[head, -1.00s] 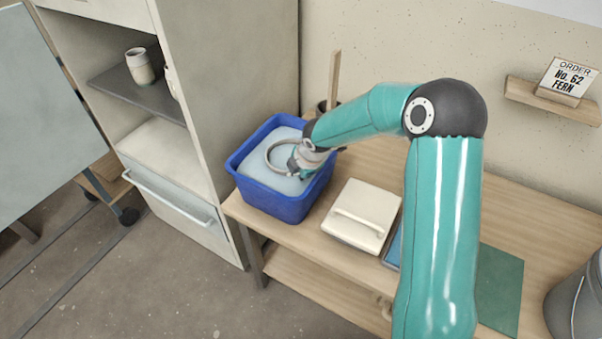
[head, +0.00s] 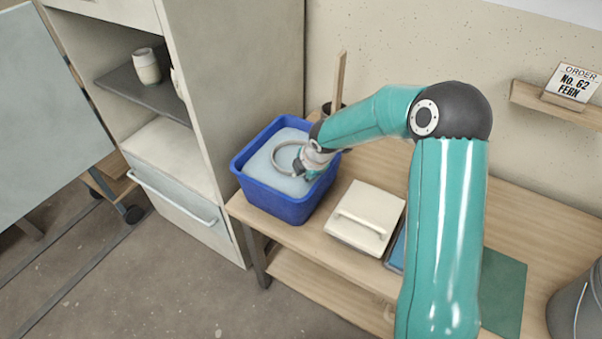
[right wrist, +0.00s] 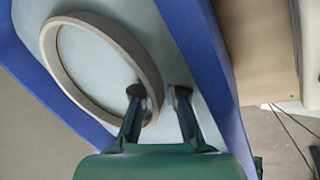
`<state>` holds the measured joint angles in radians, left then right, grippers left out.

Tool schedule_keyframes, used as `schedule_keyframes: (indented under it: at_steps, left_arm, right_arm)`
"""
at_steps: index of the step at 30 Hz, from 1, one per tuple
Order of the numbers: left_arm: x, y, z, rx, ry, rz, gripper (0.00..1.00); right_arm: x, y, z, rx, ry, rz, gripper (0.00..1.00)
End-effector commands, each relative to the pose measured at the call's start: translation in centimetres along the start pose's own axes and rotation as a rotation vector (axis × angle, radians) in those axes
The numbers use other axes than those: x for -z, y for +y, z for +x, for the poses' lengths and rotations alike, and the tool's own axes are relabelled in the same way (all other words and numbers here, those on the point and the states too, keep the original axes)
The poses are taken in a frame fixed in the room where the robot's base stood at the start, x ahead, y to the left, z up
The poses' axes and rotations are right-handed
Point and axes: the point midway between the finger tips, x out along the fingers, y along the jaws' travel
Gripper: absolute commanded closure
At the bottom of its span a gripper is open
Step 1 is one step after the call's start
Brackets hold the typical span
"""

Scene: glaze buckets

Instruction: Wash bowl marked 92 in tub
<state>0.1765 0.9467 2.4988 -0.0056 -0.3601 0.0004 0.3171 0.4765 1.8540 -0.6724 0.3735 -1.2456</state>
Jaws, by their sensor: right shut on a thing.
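The blue tub (head: 273,204) stands on the left end of the wooden bench and holds pale, cloudy water. A grey bowl (head: 274,160) sits in the tub, showing mainly as a ring-shaped rim at the water; its lower part is hidden. No number on it can be read. My right gripper (head: 301,166) is at the right side of the bowl, inside the tub. In the right wrist view its two fingers (right wrist: 158,92) are either side of the bowl's rim (right wrist: 62,73), shut on it. My left gripper is not in view.
A cream lidded box (head: 364,218) stands just right of the tub. A wooden stick (head: 339,82) rises from a dark pot behind it. A cabinet with a jar (head: 147,67) is at left. A grey bucket (head: 577,300) is at right.

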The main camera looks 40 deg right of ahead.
Motion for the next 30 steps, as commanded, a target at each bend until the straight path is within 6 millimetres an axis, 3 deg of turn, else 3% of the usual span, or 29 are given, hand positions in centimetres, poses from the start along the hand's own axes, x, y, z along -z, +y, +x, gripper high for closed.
schedule_keyframes:
  at_steps: [8, 21, 30]
  left_arm:
    - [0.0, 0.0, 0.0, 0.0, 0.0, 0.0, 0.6]
    - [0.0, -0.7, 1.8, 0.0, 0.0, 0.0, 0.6]
    - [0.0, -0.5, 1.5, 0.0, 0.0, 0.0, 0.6]
  right_arm:
    - [-0.1, 0.1, 0.0, -0.003, 0.0, -0.001, 1.0]
    - [2.0, -0.2, 0.0, -0.003, 0.0, -0.002, 1.0]
    - [2.0, -0.1, -0.2, -0.002, 0.0, 0.0, 1.0]
